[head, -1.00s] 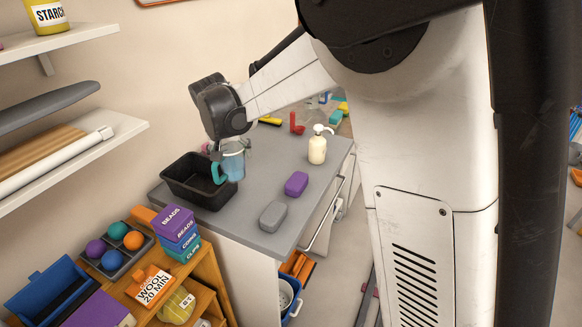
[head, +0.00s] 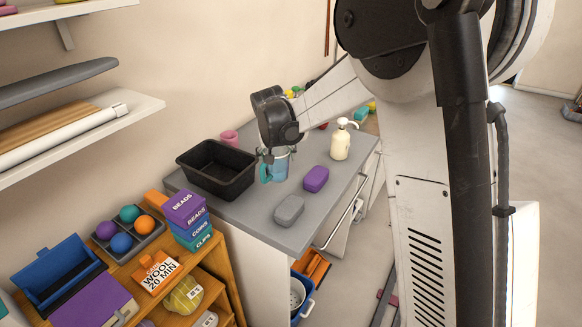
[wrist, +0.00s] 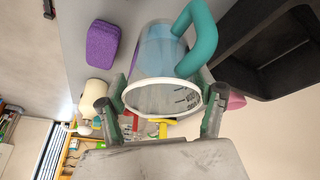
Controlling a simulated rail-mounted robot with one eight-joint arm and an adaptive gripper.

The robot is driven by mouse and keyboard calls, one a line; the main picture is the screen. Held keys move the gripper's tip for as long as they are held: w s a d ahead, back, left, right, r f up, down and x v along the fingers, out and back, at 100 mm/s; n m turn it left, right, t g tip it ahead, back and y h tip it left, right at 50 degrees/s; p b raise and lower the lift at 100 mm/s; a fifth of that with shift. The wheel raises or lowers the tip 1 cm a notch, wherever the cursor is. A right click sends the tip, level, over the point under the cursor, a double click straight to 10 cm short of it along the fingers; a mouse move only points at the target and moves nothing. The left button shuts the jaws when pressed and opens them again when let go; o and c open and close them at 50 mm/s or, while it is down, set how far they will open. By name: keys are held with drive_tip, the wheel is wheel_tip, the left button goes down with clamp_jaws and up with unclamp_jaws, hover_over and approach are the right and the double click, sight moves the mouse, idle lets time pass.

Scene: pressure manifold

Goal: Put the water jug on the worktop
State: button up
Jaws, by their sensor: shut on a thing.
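The water jug (head: 281,164) is a clear, blue-tinted jug with a white rim and a teal handle (wrist: 199,36). In the head view it is at the grey worktop (head: 244,214), to the right of a black tub. My gripper (head: 270,152) is above it, fingers pointing down. In the wrist view my gripper (wrist: 160,110) has one finger on each side of the jug (wrist: 160,60) near its rim, shut on it. The jug looks upright. I cannot tell whether its base touches the worktop.
A black tub (head: 205,188) stands close left of the jug. A purple block (head: 316,178), a grey block (head: 289,209) and a cream pump bottle (head: 341,142) stand on the worktop to the right. A pink cup (head: 229,137) is behind the tub. Bare worktop shows in front of the jug.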

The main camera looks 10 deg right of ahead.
sight(289, 154)
drive_tip(key=shift+w+d+f+p, duration=0.25)
drive_tip(key=shift+d+f, duration=0.5)
drive_tip(key=shift+f, duration=0.4)
drive_tip(key=shift+w+d+f+p, duration=0.2)
drive_tip(key=shift+w+d+f, duration=0.2)
drive_tip(key=shift+d+f, duration=0.5)
drive_tip(key=shift+w+d+f+p, duration=0.25)
drive_tip(key=shift+d+f, duration=0.3)
drive_tip(key=shift+f, duration=0.8)
drive_tip(key=shift+f, duration=0.15)
drive_tip(key=o, duration=1.4)
drive_tip(key=b+v, duration=0.1)
drive_tip(key=v, duration=1.1)
drive_tip(key=s+d+r+t, duration=0.1)
drive_tip(key=s+r, duration=0.3)
drive_tip(key=s, duration=0.4)
drive_tip(key=s+d+r+n+y, duration=0.1)
drive_tip(key=s+d+r, duration=0.15)
drive_tip(key=s, duration=0.65)
drive_tip(key=s+d+r+t, duration=0.1)
drive_tip(key=s+r, duration=0.3)
drive_tip(key=s, duration=0.4)
drive_tip(key=shift+t, duration=0.4)
drive_tip(key=s+f, duration=0.1)
drive_tip(key=s, duration=0.6)
drive_tip(key=s+f, duration=0.1)
drive_tip(key=s, duration=0.3)
drive_tip(key=shift+d+f, duration=0.25)
drive_tip(key=shift+f, duration=0.05)
